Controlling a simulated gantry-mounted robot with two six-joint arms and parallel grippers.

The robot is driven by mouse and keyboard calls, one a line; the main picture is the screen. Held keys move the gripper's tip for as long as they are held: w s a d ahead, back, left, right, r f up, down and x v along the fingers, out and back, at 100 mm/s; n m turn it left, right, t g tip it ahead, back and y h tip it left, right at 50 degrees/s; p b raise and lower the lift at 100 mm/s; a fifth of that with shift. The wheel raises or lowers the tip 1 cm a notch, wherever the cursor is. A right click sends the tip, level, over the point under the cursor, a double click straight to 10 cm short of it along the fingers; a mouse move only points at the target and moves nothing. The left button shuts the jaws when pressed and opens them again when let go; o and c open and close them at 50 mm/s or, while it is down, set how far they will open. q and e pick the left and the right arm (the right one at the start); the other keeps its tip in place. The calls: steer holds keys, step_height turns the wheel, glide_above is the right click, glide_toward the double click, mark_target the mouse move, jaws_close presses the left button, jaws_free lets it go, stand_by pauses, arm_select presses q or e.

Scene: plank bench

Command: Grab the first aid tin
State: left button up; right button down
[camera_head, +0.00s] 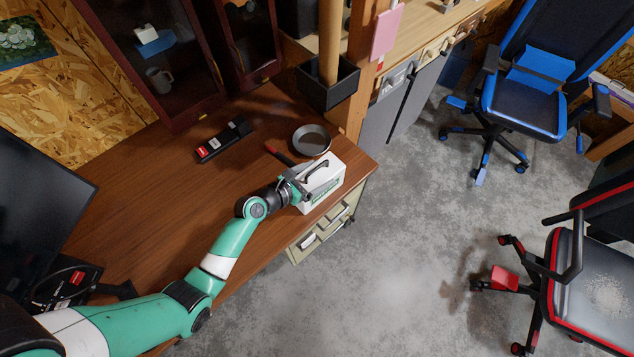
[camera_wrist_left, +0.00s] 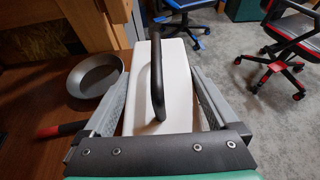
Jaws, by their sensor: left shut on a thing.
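The first aid tin (camera_head: 324,185) is a white box with a dark handle on top and green marking on its side. It stands at the right end of the wooden desk, near the front edge. My left gripper (camera_head: 300,188) reaches it from the left. In the left wrist view the tin (camera_wrist_left: 176,88) lies between the two fingers of my left gripper (camera_wrist_left: 165,95), which is shut on it. The black handle (camera_wrist_left: 156,75) rises between the fingers. My right gripper is in neither view.
A grey pan (camera_head: 311,140) with a red handle lies just behind the tin; it also shows in the left wrist view (camera_wrist_left: 95,77). A black and red box (camera_head: 223,140) lies farther back. A monitor (camera_head: 38,195) stands left. The desk's middle is clear.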

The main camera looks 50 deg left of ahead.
mark_target(314, 169)
arm_select(q)
jaws_close()
steer(key=shift+r, duration=0.1)
step_height(314, 169, up, 4)
steer(key=p, duration=0.3)
steer(key=d+p, duration=1.3)
steer(key=d, duration=0.5)
steer(key=shift+s+f, duration=0.25)
steer(key=shift+s, duration=0.05)
